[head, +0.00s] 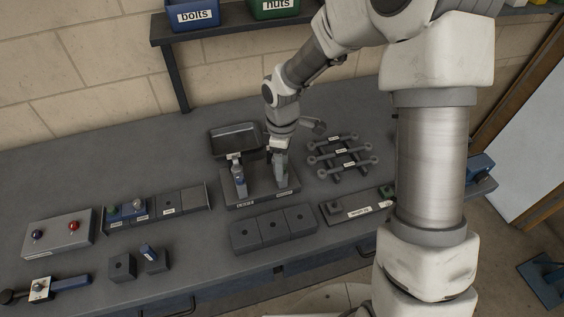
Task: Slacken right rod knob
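A dark fixture base (262,198) with small white labels on its front edge stands on the bench in the middle of the head view. A grey upright post (238,178) with a bluish part rises from its left side. A second upright post (281,172) rises from its right side, with a greenish tint. My gripper (278,152) points down at the top of this right post, at or just above it. The right rod knob cannot be made out apart from the post and gripper. The fingers are too small and partly hidden to show whether they are open or shut.
A dark tray (234,138) lies behind the fixture. Grey rods with round ends (343,156) lie to its right. A three-hole block (273,228) sits in front. A labelled strip (358,210) is at right, a button box (58,235) at far left.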

